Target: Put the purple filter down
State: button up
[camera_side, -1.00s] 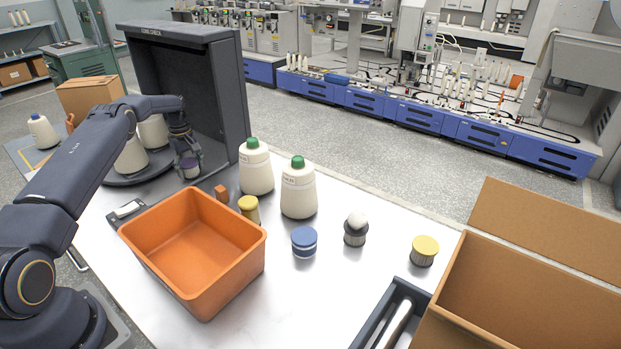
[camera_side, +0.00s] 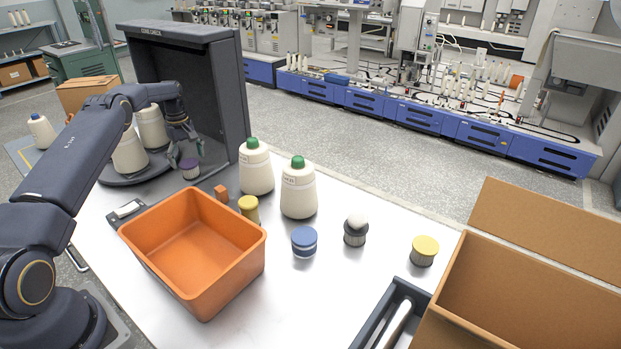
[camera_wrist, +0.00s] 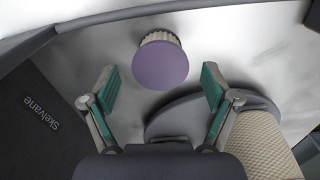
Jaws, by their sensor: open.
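The purple filter (camera_side: 189,168) has a flat purple cap over a pale pleated body. It stands upright at the front of the dark booth, near its round base plate. In the wrist view the purple filter (camera_wrist: 160,62) shows cap-up, beyond and between the spread fingertips, touching neither. My gripper (camera_side: 186,145) is open and empty, above and behind the filter in the side view. In the wrist view my gripper (camera_wrist: 160,85) shows both green-padded fingers wide apart.
The dark booth (camera_side: 240,95) rises close to my gripper, with cream cones (camera_side: 130,155) on its plate. An orange bin (camera_side: 255,258), green-topped bottles (camera_side: 298,190), a yellow-capped filter (camera_side: 424,250) and a blue-capped one (camera_side: 304,241) stand on the table. A cardboard box (camera_side: 530,290) is at right.

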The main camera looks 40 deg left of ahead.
aim_at(189, 163)
jog(key=d+r+m, duration=0.1)
jog(key=d+r, duration=0.2)
jog(key=r, duration=0.4)
jog(key=w+d+r+m+t, duration=0.1)
jog(key=d+r, duration=0.3)
jog(key=r, duration=0.2)
jog(key=d+r+m, duration=0.2)
jog(key=d+r, duration=0.1)
jog(key=r, duration=0.4)
jog(key=s+d+r+m+t+y, duration=0.1)
jog(key=s+d+r+m, duration=0.15)
jog(key=d+r, duration=0.35)
jog(key=s+d+r+m+t, duration=0.15)
jog(key=s+d+r, duration=0.25)
jog(key=d, duration=0.4)
jog(key=s+d+f+m, duration=0.1)
jog(key=s+d+m, duration=0.2)
jog(key=s, duration=0.4)
jog(key=s+d+f+m+t, duration=0.1)
jog(key=s+d+f+m, duration=0.1)
jog(key=s+d, duration=0.4)
jog(key=s+d+f+m+t+h, duration=0.1)
jog(key=s+d+f+m, duration=0.1)
jog(key=s+d, duration=0.3)
jog(key=s+m, duration=0.1)
jog(key=s, duration=0.3)
jog(key=shift+f+m, duration=0.25)
jog(key=shift+m, duration=0.05)
jog(key=shift+o, duration=0.2)
